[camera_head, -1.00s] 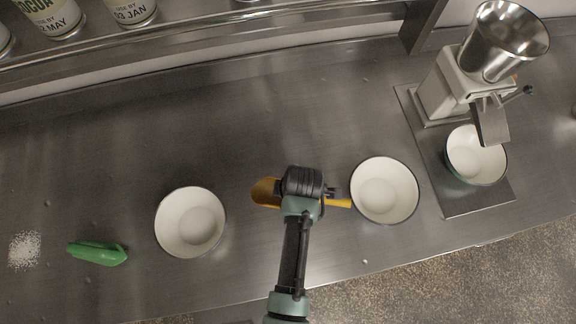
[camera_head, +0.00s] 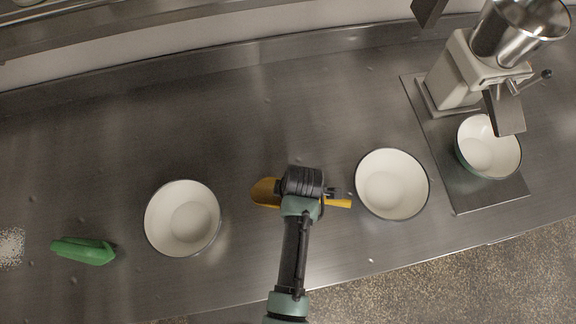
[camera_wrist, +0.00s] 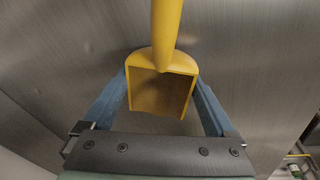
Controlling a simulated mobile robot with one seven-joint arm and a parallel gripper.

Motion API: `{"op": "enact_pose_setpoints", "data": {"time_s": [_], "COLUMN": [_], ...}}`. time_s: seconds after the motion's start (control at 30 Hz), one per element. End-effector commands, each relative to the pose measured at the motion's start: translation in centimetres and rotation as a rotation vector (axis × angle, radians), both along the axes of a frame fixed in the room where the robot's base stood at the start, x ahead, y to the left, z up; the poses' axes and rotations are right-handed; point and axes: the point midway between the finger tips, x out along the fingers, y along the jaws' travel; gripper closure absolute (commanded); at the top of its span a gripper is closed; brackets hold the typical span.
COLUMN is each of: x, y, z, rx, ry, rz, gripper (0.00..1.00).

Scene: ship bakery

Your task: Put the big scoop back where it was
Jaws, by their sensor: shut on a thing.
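A yellow scoop (camera_head: 264,192) is held in my gripper (camera_head: 303,184) over the steel counter, between two white bowls. Its bowl end points left and its handle sticks out to the right, toward the right white bowl. In the wrist view my blue fingers (camera_wrist: 163,84) are shut on the sides of the scoop (camera_wrist: 163,60), with the handle running up out of the picture. My gripper hides the scoop's middle in the head view. I cannot tell how high it is above the counter.
A white bowl (camera_head: 183,218) stands left, another (camera_head: 392,184) right of my gripper. A mill (camera_head: 478,70) stands at the upper right with a bowl (camera_head: 488,147) under its spout. A green object (camera_head: 84,251) lies far left beside white grains (camera_head: 11,248). The back counter is clear.

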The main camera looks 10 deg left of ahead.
Motion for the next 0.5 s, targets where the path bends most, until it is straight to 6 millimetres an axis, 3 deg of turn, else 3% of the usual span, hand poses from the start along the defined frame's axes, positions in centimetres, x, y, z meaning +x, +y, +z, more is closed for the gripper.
{"op": "enact_pose_setpoints", "data": {"time_s": [0.5], "x": [0.06], "y": [-0.01], "z": [-0.98], "rx": [0.0], "ry": [-0.001], "rz": [0.0], "gripper": [0.84]}}
